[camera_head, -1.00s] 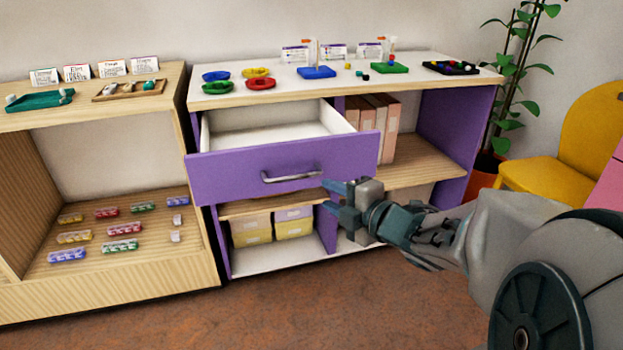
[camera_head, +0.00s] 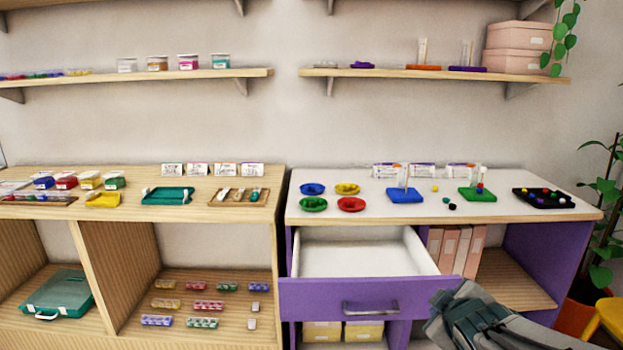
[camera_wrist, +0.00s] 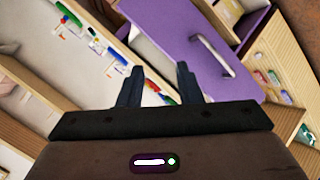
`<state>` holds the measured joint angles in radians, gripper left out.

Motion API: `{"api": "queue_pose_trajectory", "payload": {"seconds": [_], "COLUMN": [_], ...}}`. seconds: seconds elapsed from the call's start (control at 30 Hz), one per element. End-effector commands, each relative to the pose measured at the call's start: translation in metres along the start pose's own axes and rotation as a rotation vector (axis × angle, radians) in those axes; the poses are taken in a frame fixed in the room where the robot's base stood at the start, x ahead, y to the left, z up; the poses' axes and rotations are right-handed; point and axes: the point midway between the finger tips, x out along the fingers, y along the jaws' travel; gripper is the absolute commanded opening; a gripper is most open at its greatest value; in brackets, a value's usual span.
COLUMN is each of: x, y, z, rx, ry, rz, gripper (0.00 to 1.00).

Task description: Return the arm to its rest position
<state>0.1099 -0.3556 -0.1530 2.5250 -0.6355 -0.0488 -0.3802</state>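My gripper (camera_wrist: 158,88) shows in the wrist view with its two dark fingers apart and nothing between them. In the head view my arm reaches in from the lower right, and the gripper end (camera_head: 445,302) is in front of the purple cabinet, just right of the drawer handle; its fingers are not clear there. The purple drawer (camera_head: 300,300) is pulled out, and its white inside looks empty. Its silver handle (camera_head: 370,308) also shows in the wrist view (camera_wrist: 213,56), apart from the fingers.
The white top (camera_head: 380,212) holds coloured dishes, a blue board (camera_head: 405,196), a green board (camera_head: 477,194) and a black bead tray (camera_head: 543,199). A wooden shelf unit (camera_head: 230,214) stands left. Wall shelves hang above. A plant and yellow chair (camera_head: 604,318) are at right.

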Motion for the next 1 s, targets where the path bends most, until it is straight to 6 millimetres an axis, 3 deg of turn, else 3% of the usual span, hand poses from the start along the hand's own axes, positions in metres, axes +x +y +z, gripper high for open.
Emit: {"api": "queue_pose_trajectory", "payload": {"seconds": [0.03, 0.17, 0.4, 0.6, 0.77, 1.0], "x": [-0.019, -0.050, -0.120, -0.172, -0.190, -0.191], "y": [0.013, 0.013, -0.003, -0.021, -0.030, -0.033], "z": [-0.011, -0.018, -0.040, -0.059, -0.063, -0.062], "rx": [0.062, 0.240, 0.539, 0.696, 0.744, 0.751], "ry": [-0.042, -0.172, -0.416, -0.578, -0.640, -0.650], "rz": [-0.021, -0.094, -0.264, -0.391, -0.440, -0.446], "gripper": [0.32, 0.32, 0.32, 0.32, 0.32, 0.32]}}
